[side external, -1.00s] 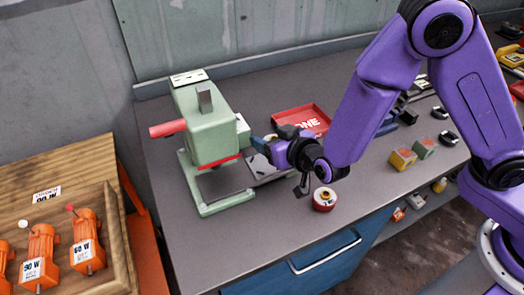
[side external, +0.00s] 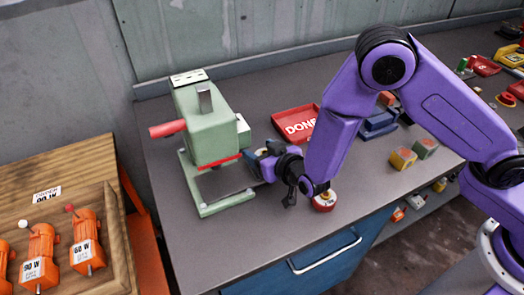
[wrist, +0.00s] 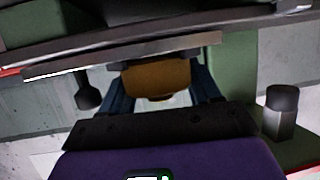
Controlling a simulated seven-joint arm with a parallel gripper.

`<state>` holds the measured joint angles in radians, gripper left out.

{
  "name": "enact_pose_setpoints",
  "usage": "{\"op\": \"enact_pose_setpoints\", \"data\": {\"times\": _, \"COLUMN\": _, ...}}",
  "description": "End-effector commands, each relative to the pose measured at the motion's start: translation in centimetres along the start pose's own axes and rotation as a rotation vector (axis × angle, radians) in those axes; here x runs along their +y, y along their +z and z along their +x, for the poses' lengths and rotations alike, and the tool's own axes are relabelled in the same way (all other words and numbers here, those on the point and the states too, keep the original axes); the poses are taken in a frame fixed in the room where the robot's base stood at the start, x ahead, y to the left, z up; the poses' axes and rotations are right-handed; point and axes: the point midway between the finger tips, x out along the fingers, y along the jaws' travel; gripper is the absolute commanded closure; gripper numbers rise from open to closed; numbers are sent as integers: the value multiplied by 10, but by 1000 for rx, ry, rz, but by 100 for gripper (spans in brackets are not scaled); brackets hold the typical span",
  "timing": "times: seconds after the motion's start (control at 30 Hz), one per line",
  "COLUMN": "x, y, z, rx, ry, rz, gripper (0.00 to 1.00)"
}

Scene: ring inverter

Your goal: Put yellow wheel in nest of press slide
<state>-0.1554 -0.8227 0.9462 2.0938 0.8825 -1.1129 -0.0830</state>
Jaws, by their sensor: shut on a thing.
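My gripper (side external: 258,160) is at the right side of the green press (side external: 208,125), low, close to its base. In the wrist view, the two blue fingers (wrist: 162,95) are shut on a brownish-yellow rounded piece (wrist: 160,78), which looks like the yellow wheel. In the side view the wheel is hidden by the gripper. A dark grey plate (side external: 222,181) lies in the press's base, under the head, and looks like the press slide. Its nest cannot be made out. In the wrist view a grey plate edge (wrist: 120,55) crosses just above the wheel; I cannot tell whether they touch.
A red and white round part (side external: 323,200) stands on the bench under my arm. A red DONE tray (side external: 297,123) and a blue holder (side external: 378,124) lie behind. Two small blocks (side external: 403,158) are to the right. The bench front left is clear.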

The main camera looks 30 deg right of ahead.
Motion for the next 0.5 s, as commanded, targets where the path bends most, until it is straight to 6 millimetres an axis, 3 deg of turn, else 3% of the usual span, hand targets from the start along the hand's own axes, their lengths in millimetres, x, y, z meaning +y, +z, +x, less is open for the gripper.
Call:
{"op": "enact_pose_setpoints", "data": {"times": 0.13, "x": 0, "y": 2, "z": 1, "rx": 2, "ry": 0, "rz": 0, "gripper": 84}}
{"op": "enact_pose_setpoints", "data": {"times": 0.17, "x": 0, "y": 3, "z": 1, "rx": 0, "ry": 0, "rz": -1, "gripper": 31}}
{"op": "enact_pose_setpoints", "data": {"times": 0.2, "x": 0, "y": 3, "z": 1, "rx": 0, "ry": 0, "rz": -1, "gripper": 27}}
{"op": "enact_pose_setpoints", "data": {"times": 0.5, "x": 0, "y": 2, "z": 1, "rx": 0, "ry": 0, "rz": 0, "gripper": 27}}
